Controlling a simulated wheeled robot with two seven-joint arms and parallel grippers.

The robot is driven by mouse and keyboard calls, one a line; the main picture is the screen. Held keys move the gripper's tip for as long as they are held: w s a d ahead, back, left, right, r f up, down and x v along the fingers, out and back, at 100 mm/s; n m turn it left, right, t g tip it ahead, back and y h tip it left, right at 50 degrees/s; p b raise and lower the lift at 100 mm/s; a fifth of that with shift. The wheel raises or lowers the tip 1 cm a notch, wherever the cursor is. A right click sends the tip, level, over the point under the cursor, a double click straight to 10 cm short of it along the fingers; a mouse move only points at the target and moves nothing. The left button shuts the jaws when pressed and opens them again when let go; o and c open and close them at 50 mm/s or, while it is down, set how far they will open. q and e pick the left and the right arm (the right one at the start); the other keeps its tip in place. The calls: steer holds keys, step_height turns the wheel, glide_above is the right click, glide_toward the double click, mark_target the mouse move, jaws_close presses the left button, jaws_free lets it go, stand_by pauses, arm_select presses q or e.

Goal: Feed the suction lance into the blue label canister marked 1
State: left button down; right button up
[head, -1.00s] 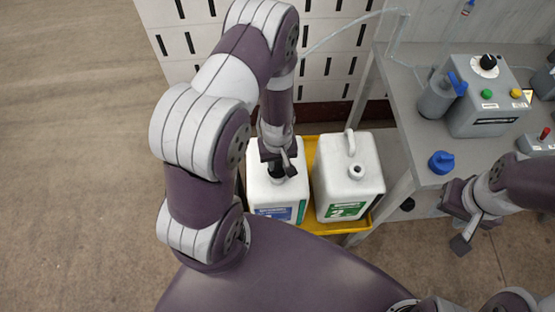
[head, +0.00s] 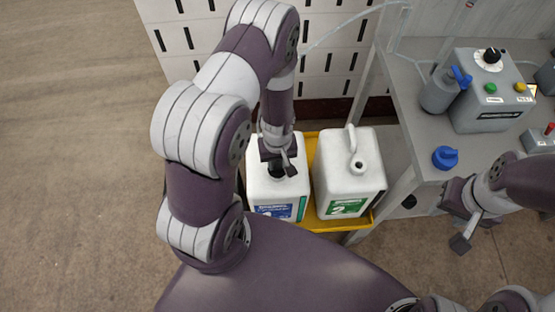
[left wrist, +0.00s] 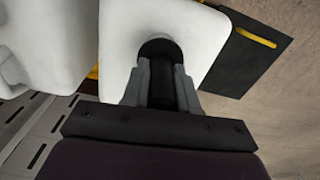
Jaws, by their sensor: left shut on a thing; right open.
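The white canister with the blue label (head: 274,210) stands in a yellow tray (head: 347,225). My left gripper (head: 278,165) is right over its top, pointing down. It is shut on the black head of the suction lance (left wrist: 160,82); the left wrist view shows the two grey fingers on either side of it, against the white canister top (left wrist: 205,35). The canister's mouth is hidden under the lance head, so I cannot tell how deep the lance sits. My right gripper (head: 462,222) is open and empty in front of the bench.
A second white canister with a green label marked 2 (head: 347,180) stands close on the right, its mouth open. The grey bench (head: 415,150) holds a blue cap (head: 445,158), a grey pump unit (head: 490,95) and a cylinder. A clear hose (head: 345,28) arches toward my left arm.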

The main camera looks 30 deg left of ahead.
arm_select(q)
steer(key=shift+f, duration=0.15)
stand_by(0.3)
steer(key=c, duration=0.8)
jaws_free()
step_height(320, 180, up, 13)
steer(key=shift+f, duration=0.15)
